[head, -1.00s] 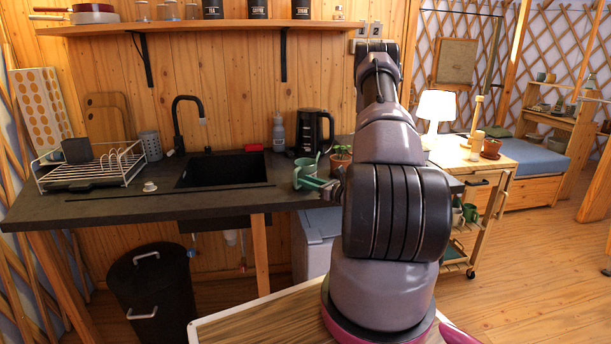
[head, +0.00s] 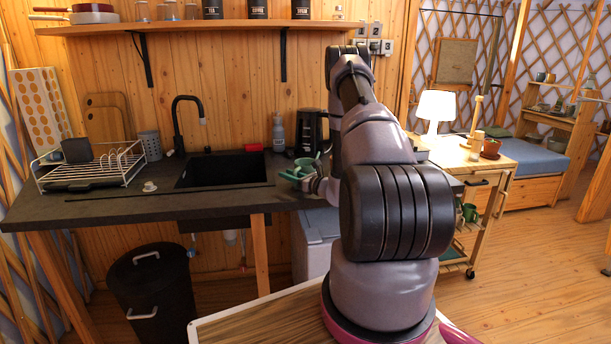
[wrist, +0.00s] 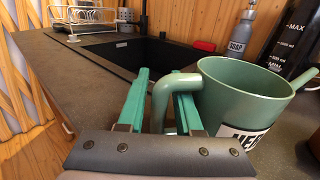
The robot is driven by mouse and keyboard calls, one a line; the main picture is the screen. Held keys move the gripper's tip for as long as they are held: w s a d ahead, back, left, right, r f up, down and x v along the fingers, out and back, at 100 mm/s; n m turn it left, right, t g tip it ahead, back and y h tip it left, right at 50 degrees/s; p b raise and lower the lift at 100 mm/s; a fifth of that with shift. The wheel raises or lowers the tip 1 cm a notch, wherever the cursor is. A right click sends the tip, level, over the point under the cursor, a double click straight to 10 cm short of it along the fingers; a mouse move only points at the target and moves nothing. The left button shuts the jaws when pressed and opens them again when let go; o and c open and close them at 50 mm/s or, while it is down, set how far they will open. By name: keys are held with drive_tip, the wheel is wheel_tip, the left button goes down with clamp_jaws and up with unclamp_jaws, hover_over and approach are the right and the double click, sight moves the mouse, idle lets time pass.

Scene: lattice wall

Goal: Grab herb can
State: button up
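The herb can is a green watering can (wrist: 245,92) with a white label, partly cut off, standing upright on the dark counter. It fills the right of the wrist view, and its handle (wrist: 160,98) points toward my gripper. My gripper (wrist: 162,86) is open, with its green fingers on either side of the handle. The right finger is close to the handle, and a gap shows beside the left finger. In the head view the can (head: 307,163) is at the counter's right part, with my gripper (head: 289,176) at its near left side, small and partly hidden.
A black sink (head: 222,170) lies left of the can. A soap bottle (head: 278,133) and a black kettle (head: 308,132) stand behind it. A dish rack (head: 90,165) is at the far left. The counter front between rack and can is mostly clear.

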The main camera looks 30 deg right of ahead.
clamp_jaws()
idle(1.3)
